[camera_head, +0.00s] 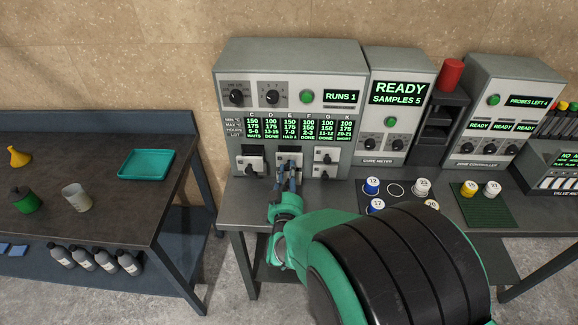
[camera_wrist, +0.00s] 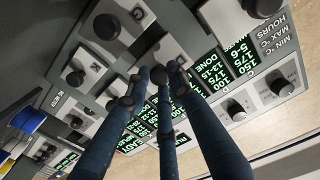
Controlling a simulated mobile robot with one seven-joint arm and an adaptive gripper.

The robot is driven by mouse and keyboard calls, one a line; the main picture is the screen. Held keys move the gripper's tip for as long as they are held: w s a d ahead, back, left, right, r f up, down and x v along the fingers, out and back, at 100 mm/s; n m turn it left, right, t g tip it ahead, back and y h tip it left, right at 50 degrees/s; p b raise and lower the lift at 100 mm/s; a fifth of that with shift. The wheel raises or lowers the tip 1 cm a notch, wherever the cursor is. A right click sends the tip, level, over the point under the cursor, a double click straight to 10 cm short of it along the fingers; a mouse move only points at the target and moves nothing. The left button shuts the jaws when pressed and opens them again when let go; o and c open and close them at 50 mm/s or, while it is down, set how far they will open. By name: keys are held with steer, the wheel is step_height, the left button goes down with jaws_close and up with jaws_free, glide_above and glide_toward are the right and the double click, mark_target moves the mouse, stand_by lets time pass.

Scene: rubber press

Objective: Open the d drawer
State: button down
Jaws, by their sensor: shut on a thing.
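The grey press cabinet (camera_head: 228,100) carries small white-fronted drawers with black knobs in its lower front. Other drawer knobs, such as the upper-left knob (camera_wrist: 107,27), stand apart from the fingers. I cannot tell how far the held drawer stands out.
The left drawer (camera_head: 250,166) and the right drawers (camera_head: 325,157) flank the gripper closely. To the right are the cure meter (camera_head: 390,147) and labelled pots such as the blue-rimmed pot (camera_head: 372,185). A teal tray (camera_head: 146,164) lies on the left table, across a gap.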

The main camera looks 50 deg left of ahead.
steer(key=shift+s+d+r, duration=0.15)
steer(key=shift+s+d, duration=0.05)
steer(key=shift+s, duration=0.1)
steer(key=c, duration=1.5)
jaws_free()
steer(key=shift+c, duration=0.2)
steer(key=v, duration=1.2)
steer(key=shift+w, duration=0.1)
